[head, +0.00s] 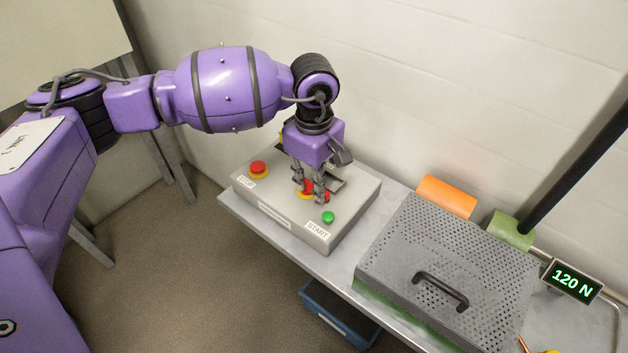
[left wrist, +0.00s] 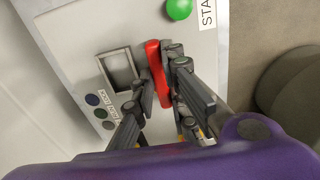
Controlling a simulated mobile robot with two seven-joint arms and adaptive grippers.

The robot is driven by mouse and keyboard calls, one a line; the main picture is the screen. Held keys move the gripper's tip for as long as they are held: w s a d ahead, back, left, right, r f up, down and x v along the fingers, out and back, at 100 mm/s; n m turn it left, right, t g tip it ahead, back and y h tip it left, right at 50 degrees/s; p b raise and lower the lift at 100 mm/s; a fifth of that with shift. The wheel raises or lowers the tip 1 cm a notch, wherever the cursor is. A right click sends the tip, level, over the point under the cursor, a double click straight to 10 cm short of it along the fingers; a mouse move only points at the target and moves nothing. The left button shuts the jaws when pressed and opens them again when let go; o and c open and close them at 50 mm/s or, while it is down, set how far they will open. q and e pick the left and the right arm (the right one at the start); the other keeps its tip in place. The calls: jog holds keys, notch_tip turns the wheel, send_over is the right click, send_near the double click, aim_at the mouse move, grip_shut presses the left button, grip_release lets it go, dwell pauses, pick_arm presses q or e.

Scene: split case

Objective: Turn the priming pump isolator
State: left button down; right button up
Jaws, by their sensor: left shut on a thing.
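The priming pump isolator is a red handle on a yellow base (head: 302,196), in the middle of a grey control box (head: 255,200). In the left wrist view the red handle (left wrist: 155,62) stands between my fingers. My left gripper (head: 310,192) points down over the box and is shut on the red handle. The fingers (left wrist: 165,95) hide part of the handle and most of its base, so its exact angle is hard to read. My right gripper is not in view.
The box carries a red STOP button (head: 258,168) and a green START button (head: 328,217). Right of it are a perforated grey cover (head: 450,245) with a black handle, an orange cylinder (head: 447,196) and a "120 N" display (head: 572,282). A blue bin (head: 338,315) sits below the bench.

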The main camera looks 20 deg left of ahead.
pick_arm(q)
jog(key=c, duration=1.8)
grip_release()
jog(key=shift+o, duration=0.2)
notch_tip(320, 180, up, 12)
